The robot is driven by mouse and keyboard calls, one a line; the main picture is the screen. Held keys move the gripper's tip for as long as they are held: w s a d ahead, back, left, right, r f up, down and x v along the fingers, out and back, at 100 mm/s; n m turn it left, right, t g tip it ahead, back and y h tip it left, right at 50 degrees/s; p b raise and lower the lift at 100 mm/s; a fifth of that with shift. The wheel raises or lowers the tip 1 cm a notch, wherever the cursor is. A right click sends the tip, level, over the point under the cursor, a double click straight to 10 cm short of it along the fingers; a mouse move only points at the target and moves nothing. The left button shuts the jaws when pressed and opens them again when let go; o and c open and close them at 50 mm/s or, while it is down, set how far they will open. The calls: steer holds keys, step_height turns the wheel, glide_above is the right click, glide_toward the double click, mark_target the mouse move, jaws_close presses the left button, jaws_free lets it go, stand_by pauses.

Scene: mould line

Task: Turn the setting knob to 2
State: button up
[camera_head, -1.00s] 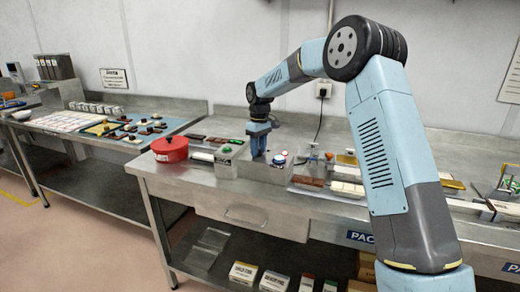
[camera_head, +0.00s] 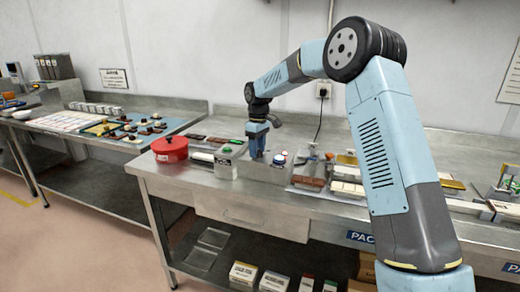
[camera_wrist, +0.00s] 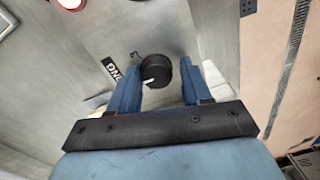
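The setting knob (camera_wrist: 158,71) is a round black knob with a white pointer mark, which points to the lower left in the wrist view. It sits on a grey metal panel (camera_wrist: 205,30). My gripper (camera_wrist: 158,66) is open, with one blue finger on each side of the knob and a visible gap at both sides. I cannot tell how deep the fingertips reach along it. In the head view my gripper (camera_head: 256,156) points down over the metal control box (camera_head: 262,173), and the knob is hidden there.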

mark_target(259, 150)
steer(key=shift+o, duration=1.1)
steer(key=shift+d, duration=0.1)
steer(key=shift+w+r, duration=0.1)
step_height(259, 150, up, 13)
steer(key=shift+w+d+r, duration=0.2)
steer(key=shift+w+d, duration=0.05)
steer(key=shift+w, duration=0.05)
